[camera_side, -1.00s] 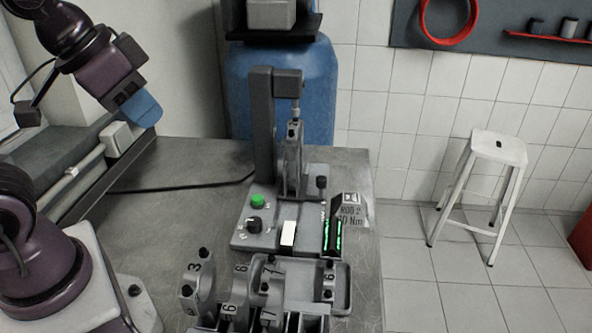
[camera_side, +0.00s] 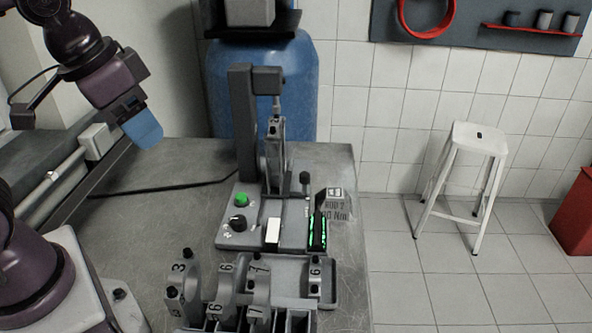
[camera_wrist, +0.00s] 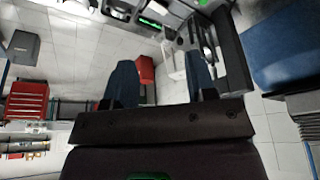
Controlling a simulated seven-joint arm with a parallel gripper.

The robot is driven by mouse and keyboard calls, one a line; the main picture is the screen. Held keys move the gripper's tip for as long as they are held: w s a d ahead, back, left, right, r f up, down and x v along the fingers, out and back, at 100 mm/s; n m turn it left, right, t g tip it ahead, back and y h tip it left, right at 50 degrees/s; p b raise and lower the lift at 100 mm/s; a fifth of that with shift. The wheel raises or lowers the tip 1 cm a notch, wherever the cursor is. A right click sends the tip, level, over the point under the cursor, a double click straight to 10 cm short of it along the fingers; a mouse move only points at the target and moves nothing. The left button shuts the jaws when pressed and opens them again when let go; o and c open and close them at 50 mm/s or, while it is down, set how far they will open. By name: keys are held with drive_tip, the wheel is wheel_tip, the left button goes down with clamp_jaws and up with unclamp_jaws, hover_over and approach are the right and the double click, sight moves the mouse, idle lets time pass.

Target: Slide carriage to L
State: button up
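The grey rod fixture (camera_side: 228,236) stands on the metal bench, with a tall post (camera_side: 243,120) and a rod (camera_side: 275,155) held upright beside it. I cannot clearly tell which part is the carriage or where its L mark is. A black-knobbed lever (camera_side: 305,180) rises on the fixture's right side. My gripper (camera_side: 143,132) hangs to the left of the fixture, well apart from it. In the wrist view my gripper (camera_wrist: 160,70) has its two blue fingers spread with nothing held between them. The fixture's post (camera_wrist: 232,55) shows at the upper right there.
A green button (camera_side: 242,199), a black knob (camera_side: 238,223) and a lit green display (camera_side: 317,232) are on the fixture. Several numbered rods and caps stand in a tray (camera_side: 330,290) in front. A blue drum (camera_side: 300,95) stands behind.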

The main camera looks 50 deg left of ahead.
drive_tip(key=w+d+f+m+g+y, duration=0.1)
drive_tip(key=w+f+m+g, duration=0.35)
drive_tip(key=w, duration=0.95)
drive_tip(key=m+t+y, duration=0.2)
drive_tip(key=m+y, duration=0.1)
drive_tip(key=m, duration=1.5)
approach(305, 173)
drive_tip(key=x, duration=0.9)
drive_tip(key=shift+s+f, duration=0.15)
drive_tip(key=shift+f, duration=0.05)
drive_tip(key=shift+d, duration=0.1)
drive_tip(key=shift+c, duration=0.2)
clamp_jaws()
